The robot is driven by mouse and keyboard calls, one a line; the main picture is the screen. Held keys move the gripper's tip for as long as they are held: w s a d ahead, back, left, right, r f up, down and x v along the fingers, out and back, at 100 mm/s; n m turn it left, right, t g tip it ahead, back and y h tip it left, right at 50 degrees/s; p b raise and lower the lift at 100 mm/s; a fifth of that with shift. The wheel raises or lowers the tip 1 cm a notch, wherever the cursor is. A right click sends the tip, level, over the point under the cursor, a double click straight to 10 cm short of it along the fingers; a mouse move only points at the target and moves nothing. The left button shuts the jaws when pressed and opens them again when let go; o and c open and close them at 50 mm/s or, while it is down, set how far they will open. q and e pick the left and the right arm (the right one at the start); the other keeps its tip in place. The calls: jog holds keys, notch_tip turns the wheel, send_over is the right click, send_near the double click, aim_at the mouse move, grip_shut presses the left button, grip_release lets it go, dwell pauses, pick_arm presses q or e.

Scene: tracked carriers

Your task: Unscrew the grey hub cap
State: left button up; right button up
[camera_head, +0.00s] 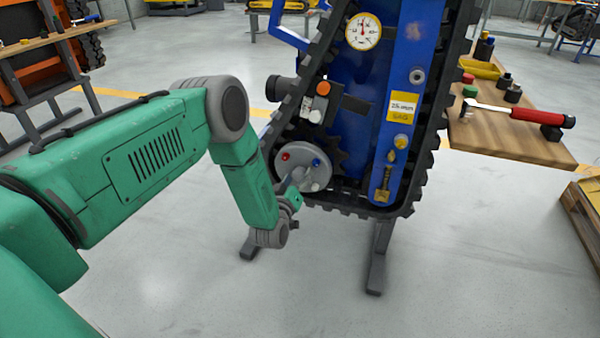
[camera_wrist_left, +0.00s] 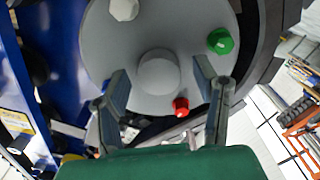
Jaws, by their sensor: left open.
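The grey hub cap (camera_wrist_left: 159,73) is a round knob at the middle of a grey disc (camera_wrist_left: 190,20) in the left wrist view. In the head view the disc (camera_head: 291,166) sits low on the tracked carrier, and my gripper hides its middle. Around the cap are a white hexagonal cap (camera_wrist_left: 124,9), a green cap (camera_wrist_left: 221,40) and a smaller red cap (camera_wrist_left: 180,107). A blue cap (camera_head: 316,162) shows in the head view. My left gripper (camera_head: 294,184) is open in front of the disc, its fingers on either side of the cap. I cannot tell whether they touch it. My right gripper is out of view.
The blue carrier (camera_head: 365,130) with black track (camera_head: 433,120) stands upright on grey legs. A wooden bench (camera_head: 510,136) at right holds a red-handled tool (camera_head: 520,114) and small caps. The floor in front is clear.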

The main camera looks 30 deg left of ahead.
pick_arm(q)
jog(key=m, duration=0.6)
jog(key=shift+d, duration=0.1)
jog(key=shift+m, duration=1.2)
jog(key=m, duration=0.3)
jog(key=shift+f+m, duration=0.1)
jog(key=shift+m, duration=0.3)
jog(key=m, duration=0.2)
jog(key=shift+m, duration=0.4)
jog(key=m+b, duration=0.1)
jog(key=m, duration=0.2)
jog(key=m+b, duration=0.1)
jog(key=m, duration=0.4)
jog(key=shift+b, duration=0.4)
jog(key=shift+m, duration=0.7)
jog(key=shift+s, duration=0.1)
